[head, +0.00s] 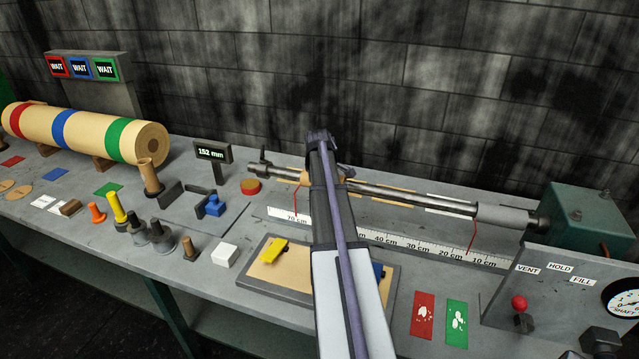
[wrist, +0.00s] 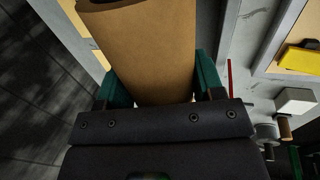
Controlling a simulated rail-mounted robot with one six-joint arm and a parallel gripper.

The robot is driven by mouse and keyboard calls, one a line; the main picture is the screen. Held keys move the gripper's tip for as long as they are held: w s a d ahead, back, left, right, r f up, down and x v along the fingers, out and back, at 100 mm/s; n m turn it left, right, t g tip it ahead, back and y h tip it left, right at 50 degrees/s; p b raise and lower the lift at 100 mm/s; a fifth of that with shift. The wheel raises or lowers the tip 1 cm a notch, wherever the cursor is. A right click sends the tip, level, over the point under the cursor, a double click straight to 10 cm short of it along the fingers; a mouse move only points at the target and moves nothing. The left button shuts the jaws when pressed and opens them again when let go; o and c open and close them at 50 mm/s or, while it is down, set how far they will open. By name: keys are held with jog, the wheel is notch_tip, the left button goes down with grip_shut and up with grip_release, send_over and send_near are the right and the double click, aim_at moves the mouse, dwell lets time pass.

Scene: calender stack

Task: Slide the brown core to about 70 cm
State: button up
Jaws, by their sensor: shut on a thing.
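The brown core (wrist: 145,50) fills the top middle of the wrist view as a cardboard tube. The green fingers of my gripper (wrist: 156,80) stand on either side of it, shut on it. In the head view my arm hides most of the core and the fingers. The metal shaft (head: 420,200) runs from the green housing at right, behind my arm, to a free end at left. My gripper's wrist is over the shaft, a little right of the ruler's (head: 400,243) 70 cm mark. The core's exact place along the ruler is hidden.
Thin red pointers (head: 472,238) hang near both ends of the ruler. A tray (head: 270,288) with a yellow piece (head: 273,251) lies in front. A display (head: 212,152) reads 152 mm. A striped roll (head: 85,132) and several small parts are at left. A valve panel (head: 555,290) is at right.

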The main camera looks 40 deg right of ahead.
jog(key=o, duration=1.3)
jog(key=shift+r, duration=0.1)
jog(key=p+v, duration=1)
jog(key=shift+a+r, duration=0.15)
jog(key=shift+r, duration=0.1)
